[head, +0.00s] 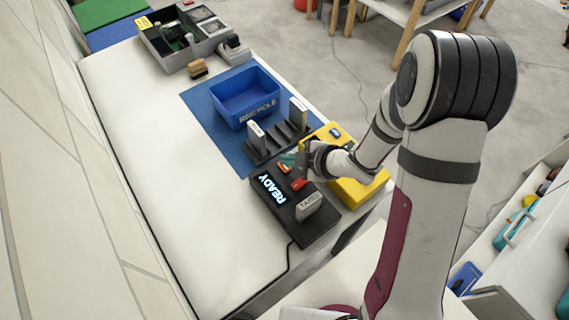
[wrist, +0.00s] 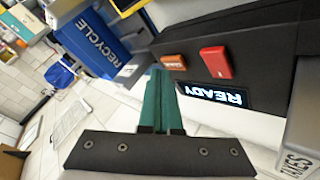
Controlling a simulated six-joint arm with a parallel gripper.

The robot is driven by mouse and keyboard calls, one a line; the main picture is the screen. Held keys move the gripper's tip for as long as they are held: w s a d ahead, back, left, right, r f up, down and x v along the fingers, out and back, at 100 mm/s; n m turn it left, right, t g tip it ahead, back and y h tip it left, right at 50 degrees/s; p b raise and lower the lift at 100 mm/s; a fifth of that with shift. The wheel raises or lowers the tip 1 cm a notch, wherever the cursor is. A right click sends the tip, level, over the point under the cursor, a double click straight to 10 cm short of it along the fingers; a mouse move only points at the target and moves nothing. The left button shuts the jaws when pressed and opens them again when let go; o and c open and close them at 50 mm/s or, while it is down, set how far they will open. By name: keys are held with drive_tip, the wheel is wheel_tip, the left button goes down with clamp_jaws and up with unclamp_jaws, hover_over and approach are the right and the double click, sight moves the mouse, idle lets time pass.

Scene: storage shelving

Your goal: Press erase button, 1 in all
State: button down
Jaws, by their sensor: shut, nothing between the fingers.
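A black device (head: 318,229) on the white table has a lit screen (head: 269,190) reading READY; the screen also shows in the wrist view (wrist: 228,96). Beside the screen are an orange button (head: 284,168) and a red button (head: 298,184). The wrist view shows the orange button (wrist: 173,62) with small lettering I cannot read surely, and the red button (wrist: 215,62). My gripper (head: 287,157) is shut and empty, its teal fingers close to the orange button. In the wrist view the fingertips (wrist: 158,75) appear just beside it; I cannot tell whether they touch.
A pale cartridge (head: 308,205) marked TAKES stands at the device's near end. A dark rack (head: 281,141) with upright cartridges and a blue RECYCLE bin (head: 246,99) lie beyond. A yellow box (head: 358,188) is at the right. The table's left side (head: 150,160) is clear.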

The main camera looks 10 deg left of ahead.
sight(289, 168)
drive_tip(key=shift+f, duration=0.2)
drive_tip(key=shift+f, duration=0.35)
idle(0.5)
drive_tip(key=shift+r, duration=0.75)
drive_tip(key=shift+r, duration=2.55)
